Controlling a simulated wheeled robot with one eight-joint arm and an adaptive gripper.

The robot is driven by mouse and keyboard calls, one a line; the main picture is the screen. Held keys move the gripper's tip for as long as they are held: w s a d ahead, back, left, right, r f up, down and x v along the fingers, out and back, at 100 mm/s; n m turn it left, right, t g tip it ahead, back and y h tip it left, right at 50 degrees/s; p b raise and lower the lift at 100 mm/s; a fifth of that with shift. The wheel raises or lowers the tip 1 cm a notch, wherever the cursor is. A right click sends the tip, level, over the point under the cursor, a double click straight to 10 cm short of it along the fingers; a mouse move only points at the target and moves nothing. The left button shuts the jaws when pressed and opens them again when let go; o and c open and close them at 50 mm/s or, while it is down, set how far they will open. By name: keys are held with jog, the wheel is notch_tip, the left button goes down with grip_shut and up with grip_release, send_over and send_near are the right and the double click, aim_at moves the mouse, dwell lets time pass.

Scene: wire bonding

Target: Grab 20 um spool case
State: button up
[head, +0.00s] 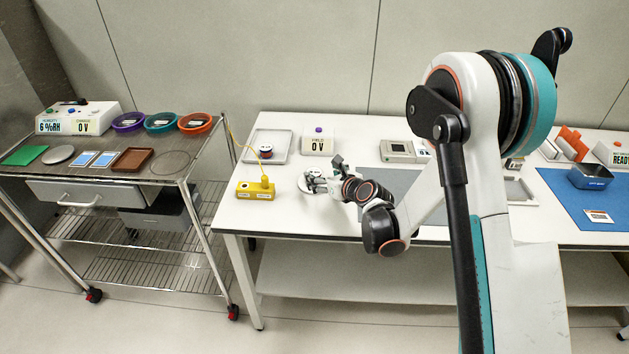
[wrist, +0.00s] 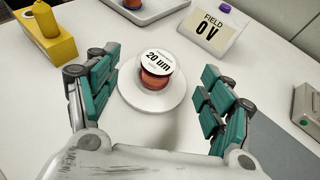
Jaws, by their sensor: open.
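The 20 um spool case (wrist: 157,66) stands upright in the wrist view. It has a white top labelled "20 um" and an orange-red body, and rests on a round white base (wrist: 152,100) on the table. My gripper (wrist: 157,95) is open, with one teal-padded finger on each side of the case and a gap on both sides. In the head view my gripper (head: 322,180) is low over the white table, and the case is mostly hidden by it.
A yellow block (head: 256,189) with a cable stands left of my gripper. A tray (head: 268,147) holding another spool (head: 265,152) and a "FIELD 0 V" display (head: 318,142) stand behind. A grey mat (head: 389,181) and a beige device (head: 404,150) are to the right.

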aim_at(313, 171)
jog(key=shift+x, duration=1.05)
jog(key=b+x, duration=0.2)
jog(key=x, duration=0.3)
jog(key=shift+f+b, duration=0.25)
jog(key=shift+b, duration=0.15)
jog(key=shift+r, duration=0.1)
jog(key=c, duration=1.3)
